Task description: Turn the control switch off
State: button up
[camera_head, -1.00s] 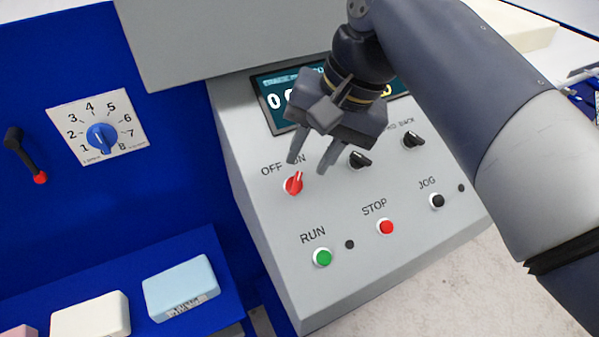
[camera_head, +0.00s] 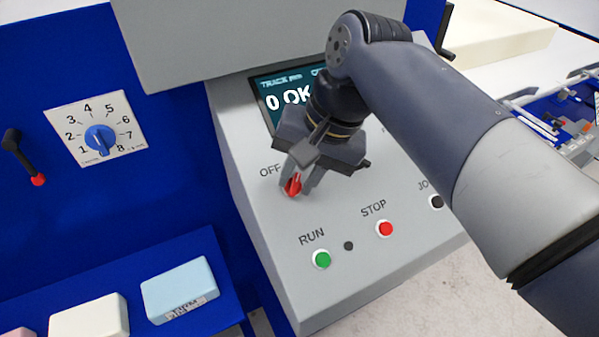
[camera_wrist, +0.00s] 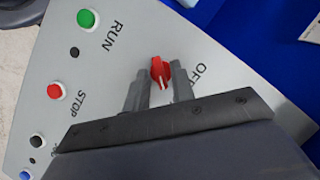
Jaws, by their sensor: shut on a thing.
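The control switch (camera_head: 293,184) is a red rotary knob on the sloped grey panel, just below the OFF label. It also shows in the wrist view (camera_wrist: 160,70), with a white pointer line on it. My gripper (camera_head: 300,183) is down at the panel with one finger on each side of the knob, shut on it. In the wrist view my gripper (camera_wrist: 158,82) has its fingertips close around the knob. The ON label is hidden behind my gripper in the head view.
Below the switch are a green RUN button (camera_head: 321,259), a red STOP button (camera_head: 386,228) and a JOG button (camera_head: 437,202). A display (camera_head: 285,92) is partly behind my arm. A blue numbered dial (camera_head: 100,140) is at left. Foam blocks (camera_head: 180,289) lie on a blue shelf.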

jog(key=shift+r, duration=0.1)
jog(key=shift+c, duration=0.3)
jog(key=n+h+p, duration=0.1)
jog(key=n+p, duration=0.1)
jog(key=shift+a+r+n, duration=0.1)
jog(key=shift+a+n, duration=0.05)
jog(key=shift+n, duration=0.15)
jog(key=n+h+p, duration=0.1)
jog(key=n, duration=0.1)
jog(key=n+h+p, duration=0.1)
jog(key=n, duration=0.1)
jog(key=shift+s+a+t, duration=0.1)
jog(key=shift+a+t, duration=0.05)
jog(key=shift+t, duration=0.25)
jog(key=n, duration=0.2)
jog(key=n+t+h+p, duration=0.1)
jog(key=n, duration=0.1)
jog(key=shift+s+a+h, duration=0.1)
jog(key=shift+a+h, duration=0.05)
jog(key=shift+h, duration=0.15)
jog(key=shift+s+a+n+t+h+p, duration=0.1)
jog(key=shift+n+t+h+p, duration=0.25)
jog(key=shift+n, duration=0.55)
jog(key=shift+n+t+h+p, duration=0.1)
jog(key=shift+n+t+p, duration=0.1)
jog(key=shift+n+t, duration=0.55)
jog(key=shift+n, duration=0.25)
jog(key=o, duration=0.7)
jog(key=shift+g, duration=0.3)
jog(key=shift+c, duration=0.2)
